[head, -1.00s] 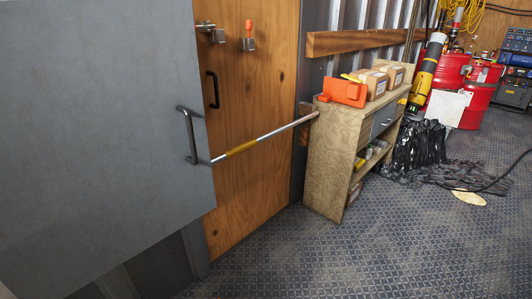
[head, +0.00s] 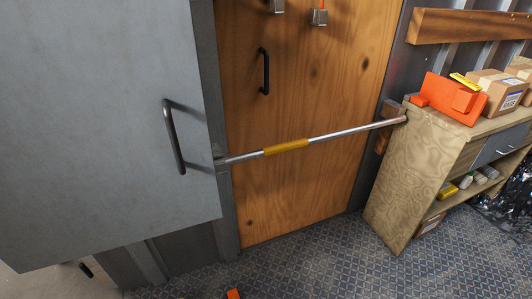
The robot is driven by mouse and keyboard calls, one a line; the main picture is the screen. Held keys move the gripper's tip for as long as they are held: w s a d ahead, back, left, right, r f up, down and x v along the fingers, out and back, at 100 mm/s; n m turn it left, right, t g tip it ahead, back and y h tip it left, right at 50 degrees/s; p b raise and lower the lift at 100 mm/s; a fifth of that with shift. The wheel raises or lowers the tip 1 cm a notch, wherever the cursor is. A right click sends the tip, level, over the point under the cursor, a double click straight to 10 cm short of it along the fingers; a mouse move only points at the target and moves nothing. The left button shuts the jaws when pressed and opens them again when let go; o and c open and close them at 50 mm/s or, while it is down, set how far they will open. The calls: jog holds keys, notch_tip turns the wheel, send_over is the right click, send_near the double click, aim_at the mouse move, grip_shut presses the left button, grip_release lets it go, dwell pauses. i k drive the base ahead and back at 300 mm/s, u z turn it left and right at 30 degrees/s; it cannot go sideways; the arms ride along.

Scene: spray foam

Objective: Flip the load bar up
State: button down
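The load bar (head: 340,133) is a thin silver rod with a yellow sleeve (head: 286,146) left of its middle. It runs across the front of a wooden door (head: 300,195), rising slightly to the right. Its left end is at a grey bracket on the door frame beside the grey cabinet door. Its right end is at a wooden block (head: 384,136) by the shelf unit. My gripper is not in view. A small orange piece shows at the bottom edge; I cannot tell what it is.
A grey cabinet door (head: 90,120) with a dark handle (head: 174,136) fills the left side, close to the bar's left end. A wooden shelf unit (head: 415,180) with boxes and an orange item (head: 450,98) stands right. Patterned floor (head: 330,260) in front is clear.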

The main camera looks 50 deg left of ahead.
aim_at(283, 147)
jog(key=u, duration=0.9)
jog(key=i, duration=1)
jog(key=u, duration=0.95)
